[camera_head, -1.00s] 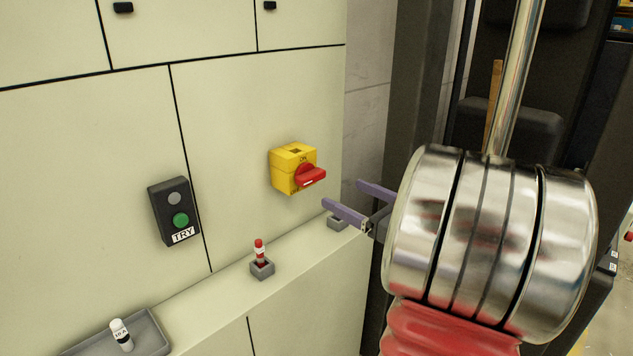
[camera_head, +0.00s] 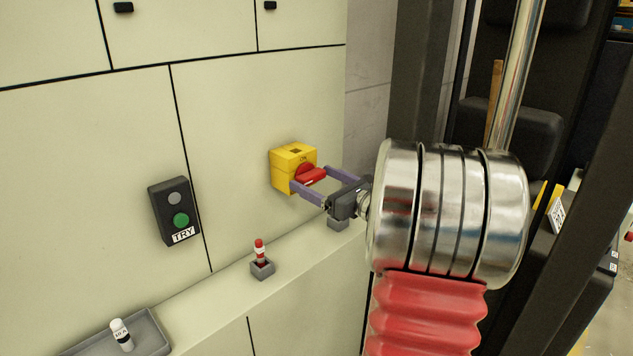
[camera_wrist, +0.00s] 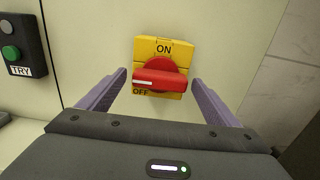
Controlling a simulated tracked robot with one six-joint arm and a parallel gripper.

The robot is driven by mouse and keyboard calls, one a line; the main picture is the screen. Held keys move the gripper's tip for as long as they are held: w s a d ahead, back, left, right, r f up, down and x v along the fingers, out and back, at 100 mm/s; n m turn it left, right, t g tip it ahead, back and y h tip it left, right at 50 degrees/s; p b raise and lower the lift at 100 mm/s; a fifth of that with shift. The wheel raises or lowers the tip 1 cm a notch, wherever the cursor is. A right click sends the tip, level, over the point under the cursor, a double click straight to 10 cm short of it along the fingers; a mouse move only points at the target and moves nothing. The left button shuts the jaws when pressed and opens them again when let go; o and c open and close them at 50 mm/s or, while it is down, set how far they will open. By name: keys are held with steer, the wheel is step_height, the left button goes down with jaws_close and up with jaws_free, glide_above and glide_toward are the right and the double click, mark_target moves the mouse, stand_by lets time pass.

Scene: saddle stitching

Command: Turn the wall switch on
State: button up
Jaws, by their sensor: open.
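The wall switch is a yellow box (camera_head: 283,166) with a red rotary handle (camera_head: 311,175) on the pale cabinet wall. In the wrist view the yellow plate (camera_wrist: 163,47) reads ON at the top and OFF at the lower left. The red handle (camera_wrist: 160,80) lies level there, its white mark pointing left, near OFF. My gripper (camera_head: 308,178) is open, with its purple fingers on either side of the handle. In the wrist view both fingers of my gripper (camera_wrist: 160,88) stand apart from the handle, with gaps left and right.
A black TRY box (camera_head: 174,212) with grey and green buttons is on the wall to the left. A ledge (camera_head: 217,290) below carries a red-and-white fuse-like piece (camera_head: 260,252) in a grey holder. A grey tray (camera_head: 150,329) holds a white cylinder (camera_head: 121,335).

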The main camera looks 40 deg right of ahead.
steer(key=c, duration=1.1)
steer(key=shift+o, duration=0.2)
steer(key=shift+a, duration=0.15)
